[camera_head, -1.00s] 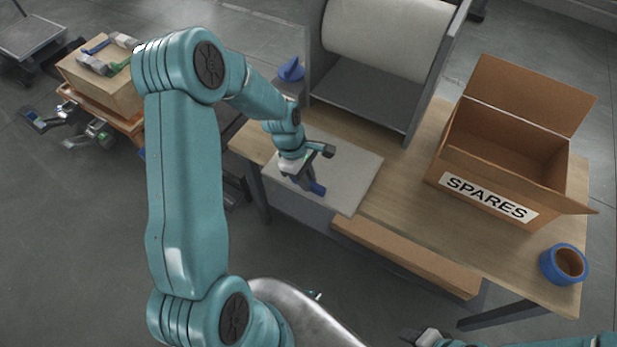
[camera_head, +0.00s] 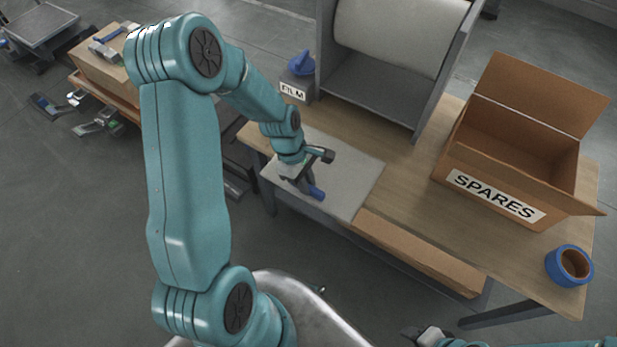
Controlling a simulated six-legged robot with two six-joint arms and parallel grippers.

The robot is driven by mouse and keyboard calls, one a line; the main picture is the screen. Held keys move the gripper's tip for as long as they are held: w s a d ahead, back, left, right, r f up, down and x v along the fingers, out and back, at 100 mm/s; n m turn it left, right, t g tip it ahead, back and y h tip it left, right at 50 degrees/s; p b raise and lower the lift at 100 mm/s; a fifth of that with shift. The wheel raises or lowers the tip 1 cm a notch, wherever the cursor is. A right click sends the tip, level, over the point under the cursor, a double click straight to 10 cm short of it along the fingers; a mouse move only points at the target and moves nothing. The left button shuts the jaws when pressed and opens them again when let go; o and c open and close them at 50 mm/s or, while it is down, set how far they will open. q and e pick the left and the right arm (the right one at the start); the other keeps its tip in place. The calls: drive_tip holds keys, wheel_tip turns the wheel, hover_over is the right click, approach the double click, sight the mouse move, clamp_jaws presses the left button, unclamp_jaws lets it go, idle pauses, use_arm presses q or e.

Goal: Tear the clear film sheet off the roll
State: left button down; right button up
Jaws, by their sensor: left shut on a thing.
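The roll (camera_head: 392,30) is a wide pale cylinder held in a grey frame at the back of the table. A pale, greyish film sheet (camera_head: 352,172) lies flat in front of the frame, reaching the table's front edge. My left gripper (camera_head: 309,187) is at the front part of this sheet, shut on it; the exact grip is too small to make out. A blue piece shows at the gripper's tip. My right gripper (camera_head: 424,338) is only partly in view at the bottom edge, and its jaws are unclear.
An open cardboard box marked SPARES (camera_head: 495,195) stands on the table (camera_head: 415,215) at the right, with a blue tape roll (camera_head: 569,265) near the corner. A blue knob (camera_head: 301,63) sits above a FILM label (camera_head: 293,91) left of the frame.

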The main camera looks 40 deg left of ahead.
use_arm(q)
drive_tip(key=s+d, duration=0.1)
drive_tip(key=s, duration=0.5)
drive_tip(key=shift+s+r, duration=0.15)
drive_tip(key=shift+s, duration=0.05)
idle(0.7)
drive_tip(key=shift+d, duration=0.1)
wheel_tip(320, 180, up, 8)
drive_tip(key=s+p, duration=0.2)
drive_tip(key=p, duration=0.4)
drive_tip(key=shift+d, duration=0.2)
idle(0.4)
